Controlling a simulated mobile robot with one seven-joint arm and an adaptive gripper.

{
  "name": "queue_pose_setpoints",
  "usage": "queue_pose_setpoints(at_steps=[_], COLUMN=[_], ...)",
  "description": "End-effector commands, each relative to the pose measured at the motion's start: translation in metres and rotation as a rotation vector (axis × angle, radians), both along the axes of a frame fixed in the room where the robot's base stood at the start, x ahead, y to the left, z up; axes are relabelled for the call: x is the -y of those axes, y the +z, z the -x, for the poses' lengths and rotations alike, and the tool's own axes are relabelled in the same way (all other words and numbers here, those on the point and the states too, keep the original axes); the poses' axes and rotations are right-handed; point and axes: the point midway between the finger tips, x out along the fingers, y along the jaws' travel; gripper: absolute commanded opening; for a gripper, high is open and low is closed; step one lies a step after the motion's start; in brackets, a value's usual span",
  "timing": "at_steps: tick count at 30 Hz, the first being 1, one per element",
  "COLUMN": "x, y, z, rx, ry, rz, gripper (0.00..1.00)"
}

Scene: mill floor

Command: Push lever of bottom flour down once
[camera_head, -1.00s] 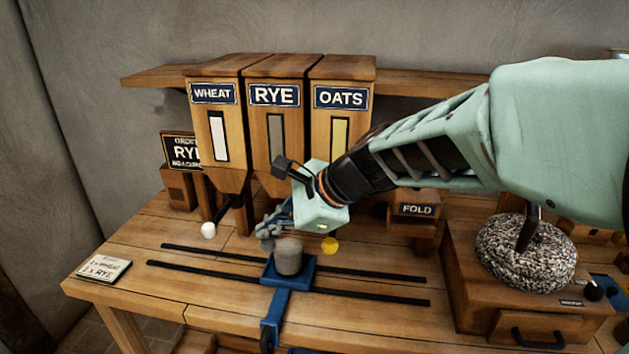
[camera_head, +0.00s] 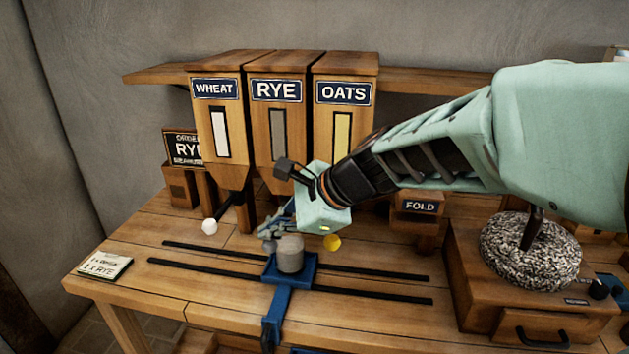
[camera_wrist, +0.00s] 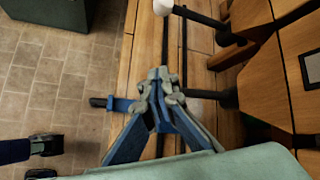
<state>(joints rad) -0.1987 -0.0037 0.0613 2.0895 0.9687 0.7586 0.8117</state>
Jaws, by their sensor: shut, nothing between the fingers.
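The order card (camera_head: 104,266) lies at the table's left; its bottom line reads 1 x RYE. The RYE bin (camera_head: 275,125) stands between the WHEAT bin (camera_head: 217,130) and the OATS bin (camera_head: 343,120). My gripper (camera_head: 270,236) is shut and empty in front of the RYE bin, just above a grey cup (camera_head: 291,256). In the wrist view, the fingertips (camera_wrist: 158,95) are at the end of the black RYE lever (camera_wrist: 205,95), over or against its knob; I cannot tell if they touch. My gripper hides this lever in the head view.
The white-knobbed WHEAT lever (camera_head: 209,227) is left of my gripper, the yellow OATS knob (camera_head: 332,242) close on its right. The cup sits on a blue carriage (camera_head: 277,298) across black rails (camera_head: 380,297). A millstone (camera_head: 500,260) stands at right.

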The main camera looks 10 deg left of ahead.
Motion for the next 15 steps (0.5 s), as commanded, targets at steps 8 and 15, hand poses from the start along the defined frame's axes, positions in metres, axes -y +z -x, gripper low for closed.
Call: queue_pose_setpoints(at_steps=[8, 15], x=[0.0, 0.0], y=[-0.0046, -0.0076], z=[0.0004, 0.0004], rx=[-0.001, -0.001], ry=[0.001, 0.001], rz=[0.0, 0.0], gripper=[0.0, 0.0])
